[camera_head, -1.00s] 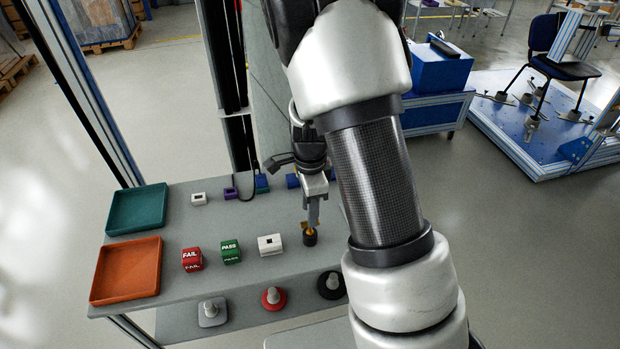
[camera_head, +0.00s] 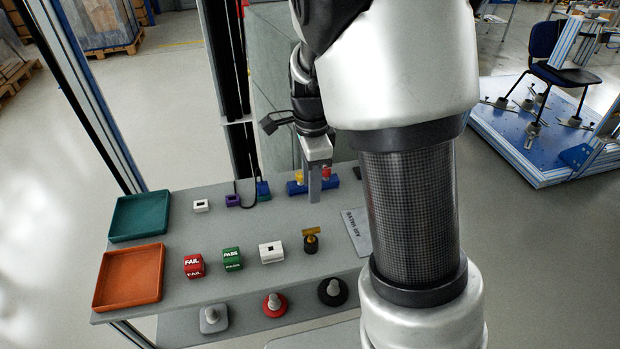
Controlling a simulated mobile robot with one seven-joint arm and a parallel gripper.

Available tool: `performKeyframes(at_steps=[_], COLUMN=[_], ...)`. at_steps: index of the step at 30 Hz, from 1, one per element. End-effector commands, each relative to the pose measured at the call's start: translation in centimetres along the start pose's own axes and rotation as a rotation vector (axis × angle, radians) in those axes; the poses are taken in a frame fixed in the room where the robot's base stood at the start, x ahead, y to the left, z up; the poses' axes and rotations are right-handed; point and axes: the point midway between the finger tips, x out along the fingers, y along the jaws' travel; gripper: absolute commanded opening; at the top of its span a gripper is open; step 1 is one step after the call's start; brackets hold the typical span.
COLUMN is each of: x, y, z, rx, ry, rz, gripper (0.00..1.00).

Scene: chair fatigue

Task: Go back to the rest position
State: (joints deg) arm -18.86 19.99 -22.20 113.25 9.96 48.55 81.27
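My gripper (camera_head: 314,198) hangs pointing down above the grey bench (camera_head: 220,283), its fingers seen edge-on, so I cannot tell whether they are open or shut. Nothing shows held at the fingertips. My arm is bent and fills the right middle of the view, hiding the bench's right end.
On the bench are a green tray (camera_head: 140,217), an orange tray (camera_head: 130,277), a red FAIL block (camera_head: 194,266), a green PASS block (camera_head: 232,259), a white block (camera_head: 271,252) and a blue fixture (camera_head: 333,183) behind the gripper. A chair (camera_head: 560,70) stands on a blue platform at right.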

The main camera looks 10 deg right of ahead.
Motion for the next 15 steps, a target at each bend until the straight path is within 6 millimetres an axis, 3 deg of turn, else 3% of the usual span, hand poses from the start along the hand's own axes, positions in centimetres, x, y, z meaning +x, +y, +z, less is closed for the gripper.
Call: performKeyframes(at_steps=[8, 11, 15], x=[-0.9, -3.4, -8.8], y=[0.3, 1.3, 4.4], z=[0.1, 0.2, 0.6], rx=[-0.032, -0.140, -0.423], ry=[-0.010, -0.033, -0.052], rz=[-0.013, -0.050, -0.151], gripper=[0.35, 0.35, 0.35])
